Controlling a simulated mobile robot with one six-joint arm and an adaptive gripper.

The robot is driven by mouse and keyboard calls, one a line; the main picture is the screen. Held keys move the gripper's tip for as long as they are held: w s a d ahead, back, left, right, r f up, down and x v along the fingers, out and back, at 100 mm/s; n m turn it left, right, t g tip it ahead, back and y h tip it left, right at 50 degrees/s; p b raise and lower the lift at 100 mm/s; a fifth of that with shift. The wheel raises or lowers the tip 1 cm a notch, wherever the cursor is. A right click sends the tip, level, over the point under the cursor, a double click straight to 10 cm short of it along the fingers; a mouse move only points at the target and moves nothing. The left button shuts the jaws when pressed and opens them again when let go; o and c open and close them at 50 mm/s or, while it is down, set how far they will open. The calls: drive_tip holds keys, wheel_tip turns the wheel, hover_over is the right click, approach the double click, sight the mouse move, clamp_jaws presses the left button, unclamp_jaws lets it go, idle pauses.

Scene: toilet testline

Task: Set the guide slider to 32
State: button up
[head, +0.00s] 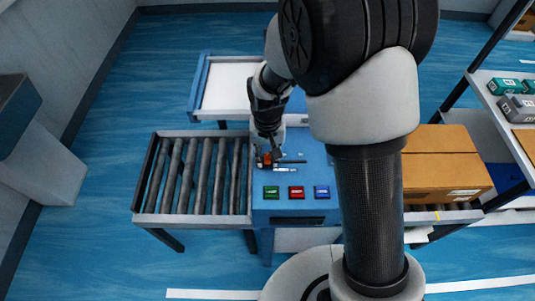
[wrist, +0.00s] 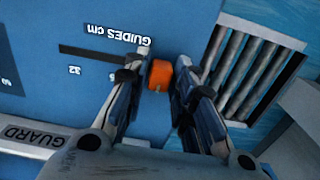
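The guide slider's orange knob (wrist: 160,75) sits at the right end of a dark slot (wrist: 88,53) in the blue panel, in the wrist view. The "32" mark (wrist: 75,71) is left of the knob, below the slot. The "GUIDES cm" label (wrist: 118,36) is upside down above the slot. My gripper (wrist: 160,66) has one finger on each side of the knob, seemingly closed against it. In the head view my gripper (head: 268,152) is down at the panel (head: 306,175), over the red-orange knob (head: 266,159), partly hiding it.
Green (head: 271,192), red (head: 296,192) and blue (head: 322,192) buttons are in front of the slot. A roller conveyor (head: 193,218) is on the left; a cardboard box (head: 440,165) is on the right. A "GUARD" strip (wrist: 35,138) shows in the wrist view.

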sight(303, 161)
clamp_jaws()
drive_tip(key=shift+d, duration=0.1)
drive_tip(key=d, duration=1)
drive_tip(key=shift+s+d, duration=0.1)
drive_tip(key=shift+s, duration=0.05)
drive_tip(key=shift+o, duration=2)
unclamp_jaws()
drive_tip(key=shift+d, duration=0.15)
drive_tip(key=shift+o, duration=0.2)
